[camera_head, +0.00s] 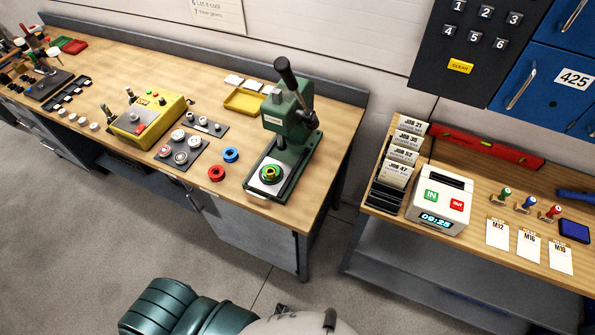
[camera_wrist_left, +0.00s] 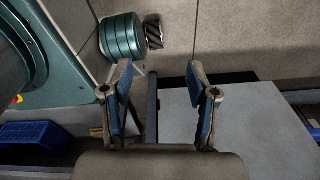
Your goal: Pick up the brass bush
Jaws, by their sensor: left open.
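In the head view a small brass-yellow ring (camera_head: 269,174), which may be the brass bush, shows within a green ring (camera_head: 262,177) on the pale plate of the green press (camera_head: 289,122). At this size I cannot tell the ring's exact shape or how it sits. The press stands at the right end of the long wooden bench. My left gripper (camera_wrist_left: 162,78) shows in the left wrist view, open, with nothing between its fingers. It is away from the bush, which is not seen in that view. My right gripper is in neither view.
A red ring (camera_head: 216,173) and a blue ring (camera_head: 230,155) lie left of the press. A yellow tray (camera_head: 243,102) is behind them, and a yellow control box (camera_head: 148,122) is farther left. A second bench with a time clock (camera_head: 439,202) stands right, across a floor gap.

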